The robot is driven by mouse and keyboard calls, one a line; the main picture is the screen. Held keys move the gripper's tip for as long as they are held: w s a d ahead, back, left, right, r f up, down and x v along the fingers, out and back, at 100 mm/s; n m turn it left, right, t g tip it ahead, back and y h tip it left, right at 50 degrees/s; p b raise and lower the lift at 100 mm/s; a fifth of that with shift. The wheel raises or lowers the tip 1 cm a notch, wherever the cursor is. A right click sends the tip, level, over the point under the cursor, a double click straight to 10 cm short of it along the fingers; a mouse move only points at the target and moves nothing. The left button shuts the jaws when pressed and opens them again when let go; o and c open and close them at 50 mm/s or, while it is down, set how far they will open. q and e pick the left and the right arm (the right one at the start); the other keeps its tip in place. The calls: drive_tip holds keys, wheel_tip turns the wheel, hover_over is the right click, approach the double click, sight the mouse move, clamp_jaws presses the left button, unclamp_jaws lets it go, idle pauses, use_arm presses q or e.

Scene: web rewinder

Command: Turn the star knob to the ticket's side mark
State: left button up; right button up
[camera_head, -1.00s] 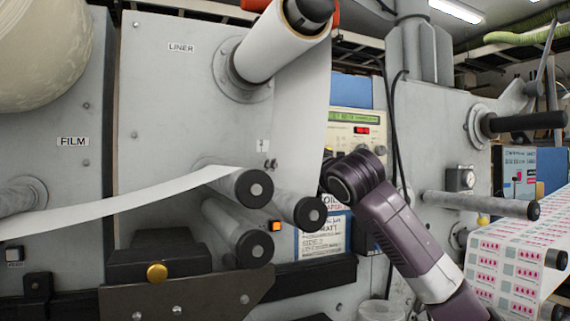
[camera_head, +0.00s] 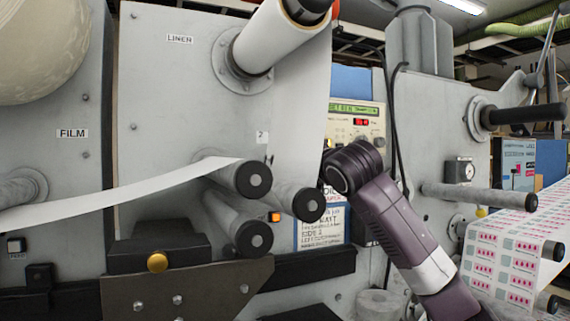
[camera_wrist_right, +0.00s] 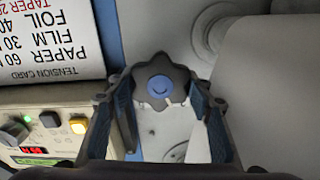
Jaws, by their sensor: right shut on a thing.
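The dark star knob (camera_wrist_right: 160,82) with a blue centre cap is in the right wrist view, between the two fingers of my right gripper (camera_wrist_right: 164,105). The gripper is shut on it. A small pale pointer shows at the knob's lower edge, over a whitish plate (camera_wrist_right: 173,138). In the head view, my right arm reaches in from the lower right, and the hanging white web hides the gripper and most of the knob area. My left gripper is not in view.
The tension card (camera_wrist_right: 48,38) and a control box (camera_wrist_right: 50,130) with lit buttons are left of the gripper in the wrist view. In the head view, rollers (camera_head: 252,180) and the white liner web (camera_head: 300,110) are close to the arm's left.

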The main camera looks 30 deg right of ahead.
drive_tip(key=n, duration=0.3)
idle(0.4)
drive_tip(key=o, duration=0.9)
drive_tip(key=shift+w, duration=0.1)
drive_tip(key=s, duration=1.2)
drive_tip(key=shift+a, duration=0.35)
